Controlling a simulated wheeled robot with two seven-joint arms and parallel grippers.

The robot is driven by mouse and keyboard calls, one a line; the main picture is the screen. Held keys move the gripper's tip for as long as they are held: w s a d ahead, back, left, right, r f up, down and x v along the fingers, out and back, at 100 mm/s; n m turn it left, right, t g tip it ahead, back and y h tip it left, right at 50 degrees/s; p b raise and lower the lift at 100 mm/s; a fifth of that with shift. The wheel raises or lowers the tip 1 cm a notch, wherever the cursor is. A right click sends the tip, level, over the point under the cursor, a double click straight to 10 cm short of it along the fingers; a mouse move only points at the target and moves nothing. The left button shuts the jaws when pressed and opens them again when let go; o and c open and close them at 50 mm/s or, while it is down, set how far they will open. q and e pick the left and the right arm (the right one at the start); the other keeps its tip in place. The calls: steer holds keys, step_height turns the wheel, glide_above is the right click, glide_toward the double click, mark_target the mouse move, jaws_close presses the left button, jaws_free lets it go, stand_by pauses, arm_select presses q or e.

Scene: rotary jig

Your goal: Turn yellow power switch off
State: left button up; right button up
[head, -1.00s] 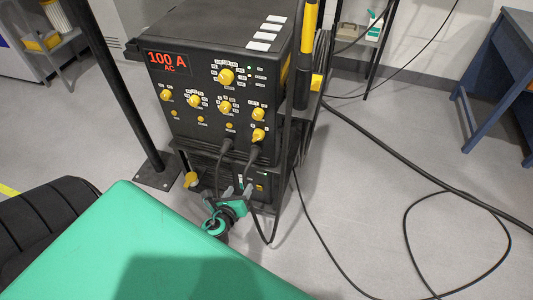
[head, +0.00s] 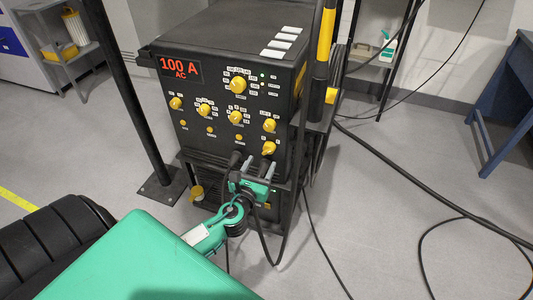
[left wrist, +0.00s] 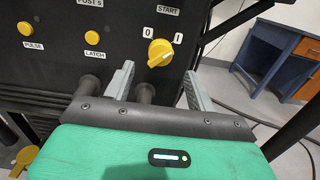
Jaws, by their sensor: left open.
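The yellow power switch (head: 269,149) is at the lower right of the black welder's front panel. In the left wrist view the switch (left wrist: 160,52) lies between the labels 0 and I, its grip slanting up and right towards the I. My left gripper (head: 259,167) is open just below and in front of the switch. In the left wrist view its grey fingers (left wrist: 158,78) stand apart to either side of and below the switch, with nothing between their tips. My right gripper is not in view.
The welder's display (head: 180,68) reads 100 A AC. Other yellow knobs (head: 236,117) sit close by on the panel. Two black cable plugs (left wrist: 145,92) stick out below the switch, near the fingers. A black post (head: 130,90) stands left; cables (head: 440,200) lie on the floor at right.

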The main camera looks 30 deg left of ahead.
mark_target(267, 153)
arm_select(q)
steer(key=x, duration=0.5)
steer(key=shift+w, duration=0.25)
steer(key=shift+w+a, duration=0.1)
steer(key=shift+w, duration=0.1)
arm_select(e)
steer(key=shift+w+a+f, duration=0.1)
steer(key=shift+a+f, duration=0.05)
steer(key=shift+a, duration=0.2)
arm_select(q)
steer(key=c, duration=1)
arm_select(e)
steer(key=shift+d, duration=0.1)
